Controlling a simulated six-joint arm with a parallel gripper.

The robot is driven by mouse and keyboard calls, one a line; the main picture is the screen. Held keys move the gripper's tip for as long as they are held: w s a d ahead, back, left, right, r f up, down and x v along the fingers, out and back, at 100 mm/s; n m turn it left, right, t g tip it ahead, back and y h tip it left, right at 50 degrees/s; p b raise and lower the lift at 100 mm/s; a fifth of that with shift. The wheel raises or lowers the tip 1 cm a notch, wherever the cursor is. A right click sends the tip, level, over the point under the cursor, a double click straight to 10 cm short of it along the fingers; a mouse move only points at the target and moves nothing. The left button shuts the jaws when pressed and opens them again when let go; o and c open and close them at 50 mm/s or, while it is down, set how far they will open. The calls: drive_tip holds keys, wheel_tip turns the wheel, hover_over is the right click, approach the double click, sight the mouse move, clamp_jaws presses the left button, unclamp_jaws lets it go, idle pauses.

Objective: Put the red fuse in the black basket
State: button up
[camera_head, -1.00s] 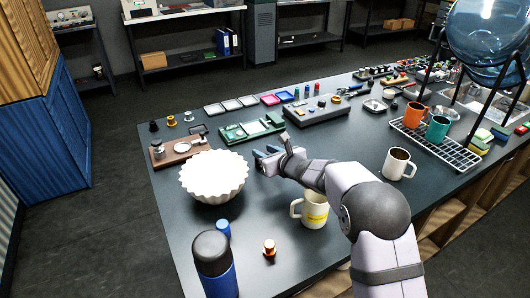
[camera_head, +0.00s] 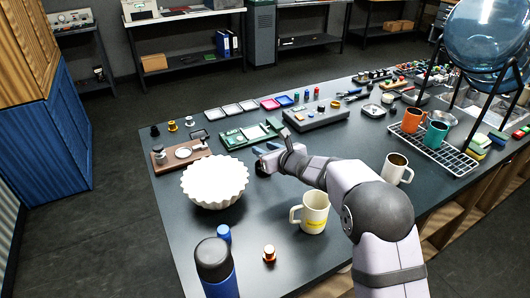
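My gripper (camera_head: 266,160) is low over the table, right of the white fluted bowl (camera_head: 214,182) and in front of the green circuit board (camera_head: 250,133). Its fingertips are small and dark against the table, so I cannot tell whether they are open or shut, or whether anything is between them. Small coloured cylinders (camera_head: 297,96) stand behind the grey control box (camera_head: 316,118). I cannot tell for sure which small piece is the red fuse. I cannot clearly make out a black basket.
A white mug (camera_head: 314,212) stands beside my forearm, and another mug (camera_head: 395,168) is to the right. A blue bottle (camera_head: 215,266) and a copper-coloured piece (camera_head: 269,254) are at the front. A wire rack (camera_head: 455,165) holds orange and teal cups.

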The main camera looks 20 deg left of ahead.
drive_tip(key=shift+r+p, duration=0.85)
drive_tip(key=shift+r, duration=0.9)
drive_tip(key=s+d+r+n+g+h+p, duration=0.1)
drive_tip(key=s+d+n+g+p, duration=0.15)
drive_tip(key=s+d+n, duration=0.5)
drive_tip(key=s+d+r+n+g+h+p, duration=0.15)
drive_tip(key=s+d+n+g, duration=0.3)
drive_tip(key=s, duration=0.55)
drive_tip(key=s+d+f+n+g+h+b, duration=0.1)
drive_tip(key=s+d+f+n+h, duration=0.1)
drive_tip(key=s+d+f+n, duration=0.2)
drive_tip(key=s+d+f+n+h+b, duration=0.1)
drive_tip(key=s+d+f+n, duration=0.3)
drive_tip(key=s+d, duration=0.6)
drive_tip(key=s+d+f+n+g+h+b, duration=0.1)
drive_tip(key=s+d+f+n+h+b, duration=0.1)
drive_tip(key=s+d+f+n+h, duration=0.2)
drive_tip(key=s+d+n, duration=0.3)
drive_tip(key=d, duration=0.4)
drive_tip(key=shift+s+d+f+g, duration=0.2)
drive_tip(key=shift+s+f+g, duration=0.1)
drive_tip(key=shift+s+f, duration=0.05)
